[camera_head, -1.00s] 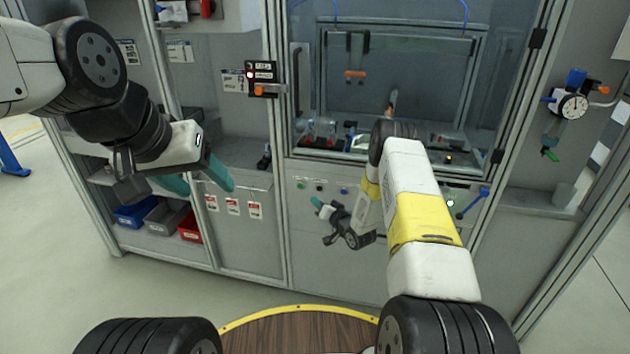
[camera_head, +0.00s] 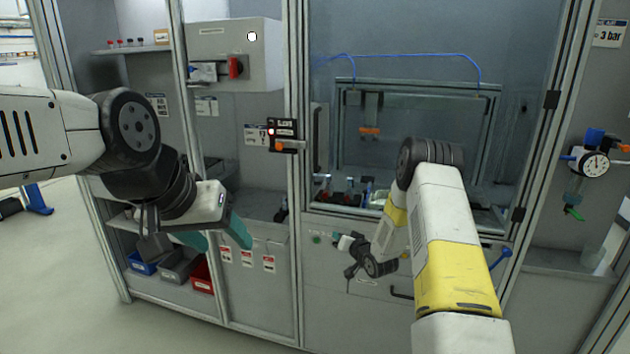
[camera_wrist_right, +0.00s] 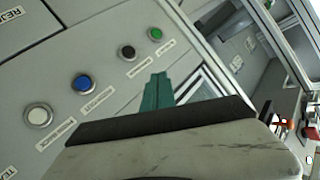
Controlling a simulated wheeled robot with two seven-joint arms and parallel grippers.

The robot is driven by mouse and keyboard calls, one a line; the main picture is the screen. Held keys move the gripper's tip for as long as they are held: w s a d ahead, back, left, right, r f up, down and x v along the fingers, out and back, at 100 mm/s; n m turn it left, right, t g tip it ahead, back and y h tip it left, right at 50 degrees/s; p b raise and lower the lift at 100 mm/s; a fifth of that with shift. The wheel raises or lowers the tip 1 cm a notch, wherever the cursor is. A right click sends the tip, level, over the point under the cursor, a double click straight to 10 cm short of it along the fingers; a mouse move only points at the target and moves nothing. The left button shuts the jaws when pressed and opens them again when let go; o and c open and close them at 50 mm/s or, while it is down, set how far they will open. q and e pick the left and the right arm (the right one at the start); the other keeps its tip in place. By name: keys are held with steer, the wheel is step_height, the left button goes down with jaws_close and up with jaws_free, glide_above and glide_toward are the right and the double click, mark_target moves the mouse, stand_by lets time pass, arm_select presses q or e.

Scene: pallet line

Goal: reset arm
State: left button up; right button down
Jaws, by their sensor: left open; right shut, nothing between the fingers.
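My left gripper (camera_head: 218,238) is at the left in the head view, its teal fingers spread apart and empty, in front of the cabinet's lower left panel. My right gripper (camera_head: 338,240) is near the middle, in front of the button panel below the glazed cell, and looks small there. In the right wrist view its teal fingers (camera_wrist_right: 157,92) lie together with nothing between them. Beyond them are a green button (camera_wrist_right: 155,34), a black button (camera_wrist_right: 127,53), a blue button (camera_wrist_right: 83,83) and a white button (camera_wrist_right: 38,116). Whether the fingers touch the panel cannot be told.
The glazed cell door (camera_head: 425,120) stands behind my right arm. A black latch with an orange knob (camera_head: 283,136) is on the frame. A red bin (camera_head: 203,277) and a grey bin (camera_head: 180,265) sit on the low shelf. A gauge (camera_head: 594,164) hangs at right.

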steer(key=s+d+r+g+h, duration=0.1)
steer(key=s+d+r+h, duration=0.15)
steer(key=r, duration=1.05)
steer(key=s+d+r+g+h, duration=0.2)
steer(key=s+d+r, duration=0.1)
steer(key=s+r, duration=0.75)
steer(key=s+r+n+g, duration=0.1)
steer(key=s+r+g, duration=0.1)
steer(key=s, duration=1.4)
steer(key=s+a+r+n+g, duration=0.1)
steer(key=s+r, duration=0.4)
steer(key=s, duration=1.1)
steer(key=shift+s+r+g+y, duration=0.15)
steer(key=shift+r+g+y, duration=0.25)
steer(key=shift+g, duration=0.4)
steer(key=shift+a+f, duration=0.1)
